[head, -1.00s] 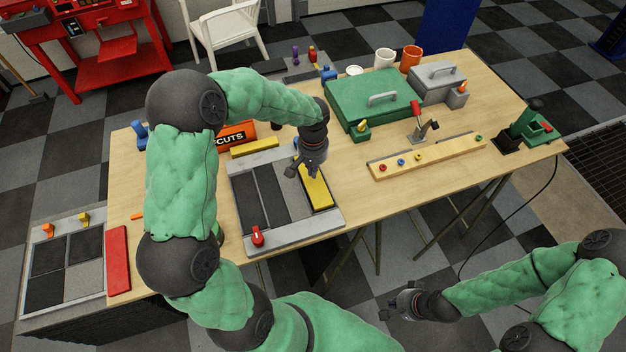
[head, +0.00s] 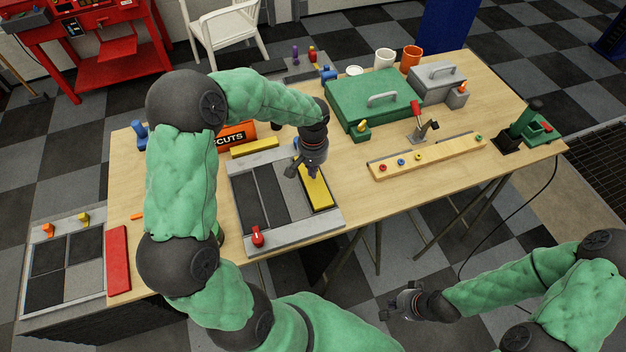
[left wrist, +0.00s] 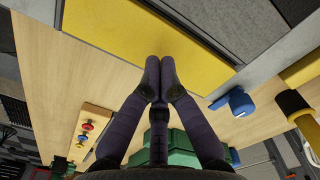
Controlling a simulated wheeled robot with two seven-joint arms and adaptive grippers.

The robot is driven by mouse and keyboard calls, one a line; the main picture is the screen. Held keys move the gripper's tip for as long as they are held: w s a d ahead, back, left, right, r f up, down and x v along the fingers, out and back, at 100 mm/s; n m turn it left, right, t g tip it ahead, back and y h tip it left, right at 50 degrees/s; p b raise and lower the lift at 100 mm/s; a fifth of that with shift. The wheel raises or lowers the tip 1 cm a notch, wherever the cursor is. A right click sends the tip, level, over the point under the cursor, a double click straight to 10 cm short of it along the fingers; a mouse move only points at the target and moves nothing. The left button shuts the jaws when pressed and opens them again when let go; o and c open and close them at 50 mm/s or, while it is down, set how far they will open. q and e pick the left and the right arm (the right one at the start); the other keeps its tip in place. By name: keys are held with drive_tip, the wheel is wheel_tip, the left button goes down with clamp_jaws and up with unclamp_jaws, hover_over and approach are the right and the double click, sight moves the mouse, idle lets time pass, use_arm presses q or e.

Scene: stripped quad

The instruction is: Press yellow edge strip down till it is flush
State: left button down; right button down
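The yellow edge strip (head: 318,192) lies along the right side of a grey frame (head: 330,220) with dark panels. It also fills the upper middle of the left wrist view (left wrist: 140,35). My left gripper (head: 313,174) is over the strip's far half. Its fingertips (left wrist: 160,62) are together with nothing between them, and overlap the strip's edge in the left wrist view. I cannot tell whether they touch it, or whether the strip is flush. My right gripper (head: 388,313) hangs off the table's front at lower right, empty; its finger opening is too small to read.
Another yellow bar (head: 255,148) lies behind the frame. A red-handled clamp (head: 258,237) sits at its front edge. A green case (head: 375,100) and a wooden strip with coloured knobs (head: 430,157) stand to the right. Bare tabletop lies right of the frame.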

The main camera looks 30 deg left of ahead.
use_arm(q)
drive_tip(key=shift+f+b, duration=1.4)
drive_tip(key=shift+f, duration=0.35)
idle(1.6)
drive_tip(key=shift+s, duration=0.1)
drive_tip(key=shift+r+p, duration=2.8)
drive_tip(key=shift+r, duration=1.25)
drive_tip(key=shift+f, duration=0.1)
